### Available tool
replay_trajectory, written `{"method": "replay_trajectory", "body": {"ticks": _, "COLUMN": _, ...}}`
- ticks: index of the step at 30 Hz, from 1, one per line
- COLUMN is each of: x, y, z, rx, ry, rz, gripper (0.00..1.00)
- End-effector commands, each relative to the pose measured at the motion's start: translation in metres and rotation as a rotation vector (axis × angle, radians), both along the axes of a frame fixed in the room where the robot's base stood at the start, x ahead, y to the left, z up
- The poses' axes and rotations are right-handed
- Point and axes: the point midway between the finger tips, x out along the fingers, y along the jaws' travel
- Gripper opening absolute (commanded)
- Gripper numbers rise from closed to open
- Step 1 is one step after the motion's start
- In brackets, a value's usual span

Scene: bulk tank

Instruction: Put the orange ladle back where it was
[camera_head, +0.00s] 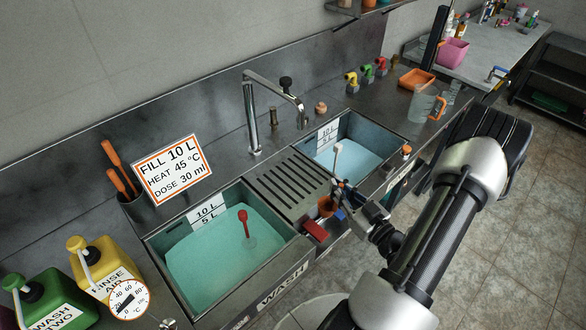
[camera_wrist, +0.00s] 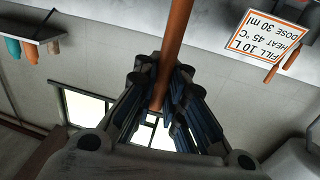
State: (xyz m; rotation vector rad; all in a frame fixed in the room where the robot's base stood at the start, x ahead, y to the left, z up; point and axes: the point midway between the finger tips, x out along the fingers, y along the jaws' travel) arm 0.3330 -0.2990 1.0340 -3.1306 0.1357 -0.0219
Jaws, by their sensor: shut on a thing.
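My gripper (camera_head: 342,200) is over the front edge of the counter, between the two basins. In the wrist view my gripper (camera_wrist: 158,100) is shut on an orange handle (camera_wrist: 174,35), the orange ladle's as far as I can tell. The handle runs from between the fingers to the top of the picture. An orange rounded part (camera_head: 326,206) shows beside the fingers in the head view; the rest of the ladle is hard to make out. A dark holder (camera_head: 141,207) with orange-handled tools (camera_head: 116,168) stands at the left against the back wall.
The wash basin (camera_head: 163,262) holds green liquid and a red-topped stick (camera_head: 243,222). The right basin (camera_head: 378,138) holds pale blue liquid. A tall faucet (camera_head: 250,118) and a sign (camera_head: 172,168) stand behind. Yellow (camera_head: 98,262) and green (camera_head: 45,300) jugs stand at the left.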

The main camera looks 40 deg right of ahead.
Motion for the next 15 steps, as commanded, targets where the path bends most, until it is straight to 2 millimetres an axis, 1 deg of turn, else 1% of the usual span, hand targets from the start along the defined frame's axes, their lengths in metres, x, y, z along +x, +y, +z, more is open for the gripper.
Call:
{"method": "replay_trajectory", "body": {"ticks": 1, "x": 0.014, "y": 0.002, "z": 0.0, "rx": -0.003, "ry": -0.002, "rz": 0.01, "gripper": 0.0}}
{"method": "replay_trajectory", "body": {"ticks": 3, "x": 0.033, "y": 0.0, "z": 0.0, "rx": -0.004, "ry": -0.002, "rz": 0.011, "gripper": 0.0}}
{"method": "replay_trajectory", "body": {"ticks": 12, "x": 0.114, "y": -0.006, "z": 0.001, "rx": -0.005, "ry": -0.005, "rz": 0.01, "gripper": 0.0}}
{"method": "replay_trajectory", "body": {"ticks": 15, "x": 0.137, "y": -0.008, "z": 0.001, "rx": -0.003, "ry": -0.005, "rz": 0.008, "gripper": 0.0}}
